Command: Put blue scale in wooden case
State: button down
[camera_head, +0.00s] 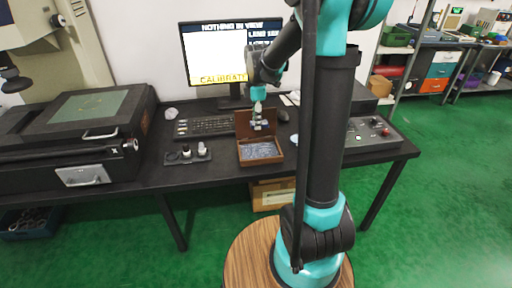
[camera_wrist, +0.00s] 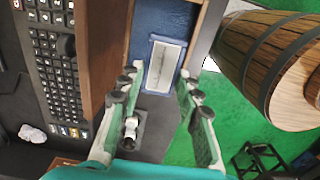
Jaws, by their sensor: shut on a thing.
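The wooden case (camera_head: 274,157) stands open on the black desk, its brown lid raised at the back. In the wrist view its wooden wall (camera_wrist: 203,40) and dark blue inside show beyond my fingertips. My gripper (camera_head: 258,122) is over the case, pointing down. In the head view the scale is too small to make out.
A small dark tray (camera_head: 172,158) with little cylinders lies left of the case. A keyboard (camera_head: 205,127) and monitor (camera_head: 220,55) are behind it. A control box (camera_head: 372,135) stands at the right, a large machine (camera_head: 75,135) at the left. The desk's front edge is close to the case.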

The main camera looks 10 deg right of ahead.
aim_at(257, 153)
notch_tip(257, 153, down, 14)
jog(key=shift+r, duration=0.15)
dwell(0.3)
jog(key=c, duration=1.1)
grip_release()
jog(key=shift+o, duration=0.2)
notch_tip(257, 153, up, 12)
jog(key=shift+s+f, duration=0.1)
jog(key=s+d+f+m+t, duration=0.2)
jog(key=s+m, duration=0.7)
jog(key=s, duration=0.2)
jog(key=s+d+f+m+t, duration=0.2)
jog(key=s+f+m, duration=0.1)
jog(key=s+m, duration=0.6)
jog(key=shift+s+f, duration=0.25)
jog(key=shift+s, duration=0.65)
